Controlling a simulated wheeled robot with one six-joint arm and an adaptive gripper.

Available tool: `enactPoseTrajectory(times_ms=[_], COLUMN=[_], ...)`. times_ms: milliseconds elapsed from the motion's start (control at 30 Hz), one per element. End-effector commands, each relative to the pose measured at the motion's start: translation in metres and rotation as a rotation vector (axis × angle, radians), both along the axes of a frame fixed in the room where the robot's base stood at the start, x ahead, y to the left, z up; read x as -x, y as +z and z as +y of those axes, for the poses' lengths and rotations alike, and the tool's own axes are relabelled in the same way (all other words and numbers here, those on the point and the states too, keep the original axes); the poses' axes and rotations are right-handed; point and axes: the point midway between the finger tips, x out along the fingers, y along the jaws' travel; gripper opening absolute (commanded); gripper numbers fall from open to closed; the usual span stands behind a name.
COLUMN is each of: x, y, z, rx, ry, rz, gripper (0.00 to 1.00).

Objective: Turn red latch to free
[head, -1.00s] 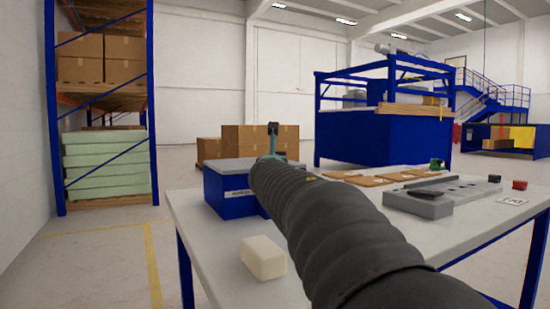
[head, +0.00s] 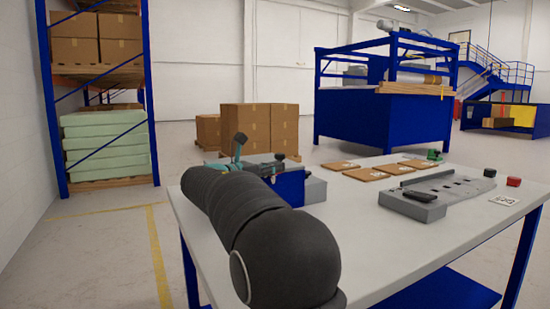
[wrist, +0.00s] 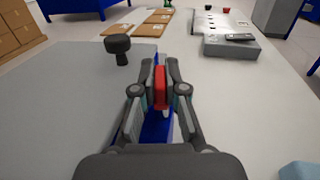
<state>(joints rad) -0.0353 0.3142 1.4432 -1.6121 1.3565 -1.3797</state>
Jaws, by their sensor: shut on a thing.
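The red latch (wrist: 160,86) stands upright between the fingers of my gripper (wrist: 160,88) in the wrist view. The fingers are shut on it from both sides. A strip of the blue box (wrist: 157,125) shows between and below the fingers. A grey lid (wrist: 75,85) with a dark round knob (wrist: 117,45) lies to the left of the gripper.
The table's front right is clear. Cartons (head: 260,130) stand behind.

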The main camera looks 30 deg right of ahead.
Motion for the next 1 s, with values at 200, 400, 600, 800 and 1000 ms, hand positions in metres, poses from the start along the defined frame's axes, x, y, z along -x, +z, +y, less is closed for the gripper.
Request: enactPoseTrajectory(times_ms=[200, 400, 600, 800, 1000], x=[0.0000, 0.0006, 0.0008, 0.0009, 0.0005], y=[-0.0004, -0.0018, -0.0022, -0.0022, -0.0016], z=[-0.0005, -0.0010, -0.0013, -0.0015, -0.0005], rx=[-0.001, -0.001, -0.002, -0.002, -0.002], ry=[-0.076, -0.103, -0.105, -0.105, -0.103], rz=[0.002, 0.002, 0.003, 0.003, 0.001], gripper=[0.00, 0.00, 0.00, 0.18, 0.36])
